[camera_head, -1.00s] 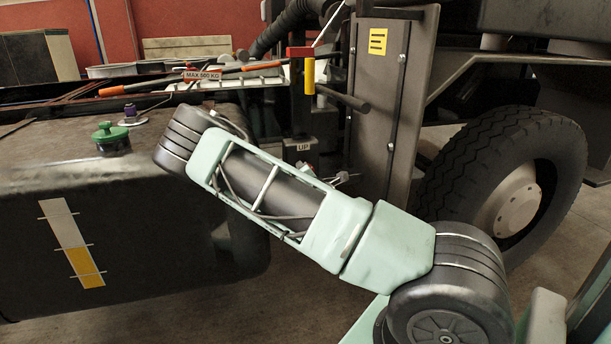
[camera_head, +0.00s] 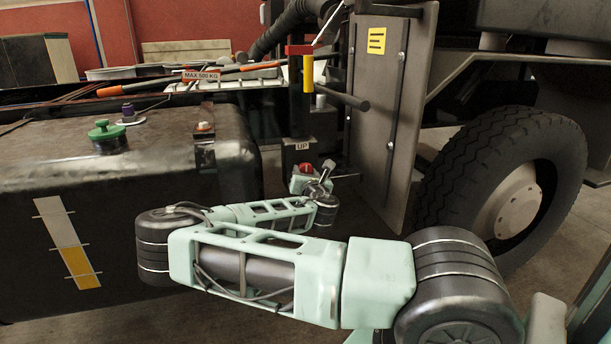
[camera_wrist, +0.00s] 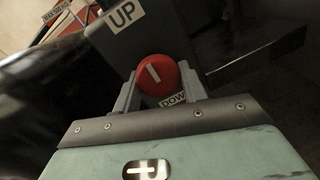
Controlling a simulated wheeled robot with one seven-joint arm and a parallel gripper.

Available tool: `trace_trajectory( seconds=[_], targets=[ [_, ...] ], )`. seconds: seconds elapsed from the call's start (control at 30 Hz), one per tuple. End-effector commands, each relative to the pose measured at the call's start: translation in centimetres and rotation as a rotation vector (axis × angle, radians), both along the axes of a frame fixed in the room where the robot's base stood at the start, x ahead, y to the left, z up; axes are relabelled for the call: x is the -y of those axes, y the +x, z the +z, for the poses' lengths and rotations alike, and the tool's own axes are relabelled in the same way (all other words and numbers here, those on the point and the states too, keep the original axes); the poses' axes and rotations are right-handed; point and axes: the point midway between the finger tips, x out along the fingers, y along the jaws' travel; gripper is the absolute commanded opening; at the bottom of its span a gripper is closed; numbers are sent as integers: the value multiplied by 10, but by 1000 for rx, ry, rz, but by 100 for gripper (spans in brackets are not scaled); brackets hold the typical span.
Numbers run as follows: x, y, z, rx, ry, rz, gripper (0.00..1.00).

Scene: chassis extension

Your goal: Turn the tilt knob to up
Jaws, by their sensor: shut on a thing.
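The red tilt knob (camera_wrist: 158,76) sits between my gripper's two fingers in the wrist view. My gripper (camera_wrist: 157,80) is shut on it, one finger on each side. A white line on the knob's face lies in its upper-left part and slants roughly toward the "UP" label (camera_wrist: 124,14). The "DOWN" label (camera_wrist: 173,100) is below the knob, partly hidden. In the head view the red knob (camera_head: 303,170) is small, under the "UP" label (camera_head: 302,146), with my gripper (camera_head: 318,182) at it.
A dark tank (camera_head: 100,200) with a green cap (camera_head: 106,131) stands at the left, close to my arm. A grey upright panel (camera_head: 390,100) and a large tyre (camera_head: 505,180) are at the right. A yellow-handled lever (camera_head: 308,75) is above the knob.

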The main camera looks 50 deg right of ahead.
Motion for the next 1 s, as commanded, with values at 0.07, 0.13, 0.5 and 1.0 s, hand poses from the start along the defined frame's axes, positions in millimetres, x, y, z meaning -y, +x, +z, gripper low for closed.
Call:
trace_trajectory(
  seconds=[0.07,0.13,0.5,1.0],
  targets=[
    [-1,2,0,-7,-14,5,19],
    [-1,1,0,-11,-22,5,19],
    [-1,1,0,-17,-29,6,19],
    [-2,-2,-1,-18,-27,2,62]
  ],
)
